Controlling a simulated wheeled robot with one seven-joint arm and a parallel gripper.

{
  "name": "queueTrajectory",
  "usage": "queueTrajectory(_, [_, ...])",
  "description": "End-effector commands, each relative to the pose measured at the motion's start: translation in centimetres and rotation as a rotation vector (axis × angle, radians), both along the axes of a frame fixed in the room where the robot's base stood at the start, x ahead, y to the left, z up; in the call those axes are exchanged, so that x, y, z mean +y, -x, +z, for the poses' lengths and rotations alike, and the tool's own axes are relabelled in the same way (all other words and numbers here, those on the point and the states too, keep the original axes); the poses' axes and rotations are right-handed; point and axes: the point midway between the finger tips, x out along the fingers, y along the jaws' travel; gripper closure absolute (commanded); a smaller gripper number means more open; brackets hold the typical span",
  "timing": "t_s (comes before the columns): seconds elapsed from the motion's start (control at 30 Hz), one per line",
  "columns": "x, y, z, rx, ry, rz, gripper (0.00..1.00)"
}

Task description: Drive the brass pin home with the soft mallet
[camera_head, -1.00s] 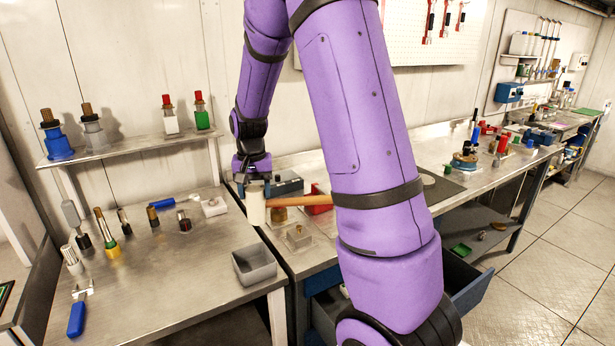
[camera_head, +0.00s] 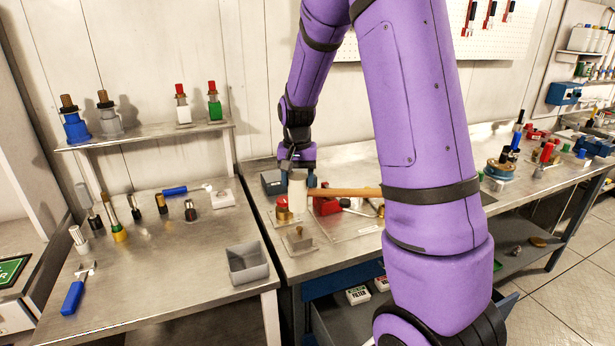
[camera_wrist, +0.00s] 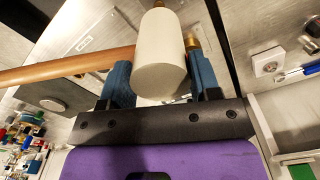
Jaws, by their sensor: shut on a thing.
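The soft mallet has a white cylindrical head (camera_head: 298,193) and a wooden handle (camera_head: 345,192) reaching right behind my arm. My gripper (camera_head: 296,168) is shut on the mallet above the right bench. In the wrist view, the white head (camera_wrist: 160,62) sits between the blue fingers (camera_wrist: 160,84) and the handle (camera_wrist: 70,65) extends left. A brass piece (camera_head: 283,212) stands just left of and below the head; I cannot tell whether it is the pin. A brass piece also shows beside the head in the wrist view (camera_wrist: 193,43). Any contact between head and brass is unclear.
A small block fixture (camera_head: 298,238) sits on the bench in front of the mallet.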

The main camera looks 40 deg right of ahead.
Motion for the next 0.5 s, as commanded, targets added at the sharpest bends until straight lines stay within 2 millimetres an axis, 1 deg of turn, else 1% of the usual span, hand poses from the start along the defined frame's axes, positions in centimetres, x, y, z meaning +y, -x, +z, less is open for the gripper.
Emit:
queueTrajectory(0.17, [0.0,0.0,-0.4,0.0,0.0,0.0,0.97])
queueTrajectory(0.5, [0.0,0.0,-2.8,0.001,-0.001,0.0,0.97])
